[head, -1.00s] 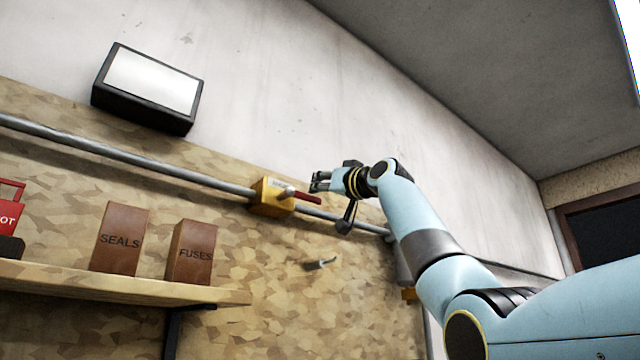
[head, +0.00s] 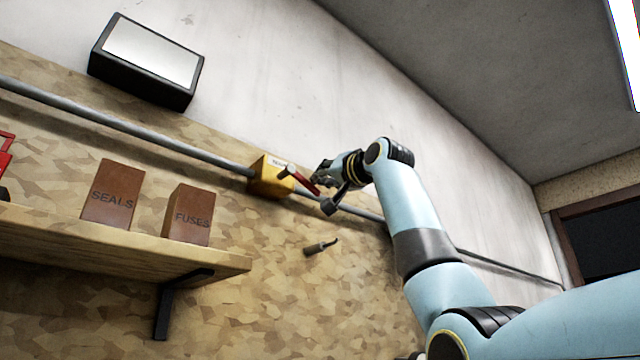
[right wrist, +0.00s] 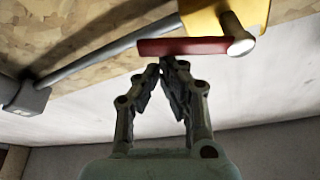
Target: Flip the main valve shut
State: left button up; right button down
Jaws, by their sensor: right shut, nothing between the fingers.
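The valve is a yellow body (head: 268,182) on the grey wall pipe, with a pale label whose text I cannot read. Its red lever (head: 303,182) slants down to the right, at an angle to the pipe. My right gripper (head: 320,179) is shut and empty beside the lever's free end. In the right wrist view, the lever (right wrist: 180,46) lies just beyond the shut fingertips (right wrist: 168,66), near its free end. I cannot tell whether they touch. The yellow body (right wrist: 200,20) is also there, partly cut off. My left gripper is not in view.
The grey pipe (head: 120,122) runs along the wall. A shelf (head: 130,246) at lower left holds a SEALS box (head: 112,192) and a FUSES box (head: 188,216). A small hook (head: 320,247) is below the valve. A dark-framed panel (head: 148,60) hangs above.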

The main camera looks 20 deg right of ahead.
aim_at(317, 194)
jog(key=f+m+h, duration=0.1)
jog(key=m, duration=0.1)
jog(key=f+m, duration=0.1)
jog(key=m, duration=0.1)
jog(key=f+m+h+b, duration=0.1)
jog(key=m, duration=0.2)
jog(key=shift+s+a+f+g+h, duration=0.2)
jog(key=shift+s+a+g+h, duration=0.1)
jog(key=shift+s+a, duration=0.1)
jog(key=m, duration=0.1)
jog(key=a+f+m+h, duration=0.1)
jog(key=m, duration=0.1)
jog(key=shift+s+f+g, duration=0.15)
jog(key=shift+g, duration=0.25)
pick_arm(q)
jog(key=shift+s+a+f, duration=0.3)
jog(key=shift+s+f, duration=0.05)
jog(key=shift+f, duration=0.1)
pick_arm(e)
jog(key=shift+s+a+f+m+g, duration=0.25)
jog(key=shift+a+f+m, duration=0.25)
jog(key=shift+a+m, duration=0.15)
jog(key=shift+s+a+f+m+g, duration=0.2)
jog(key=shift+a+f+m, duration=0.35)
jog(key=shift+m, duration=0.2)
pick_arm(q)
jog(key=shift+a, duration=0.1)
pick_arm(e)
jog(key=shift+a, duration=0.15)
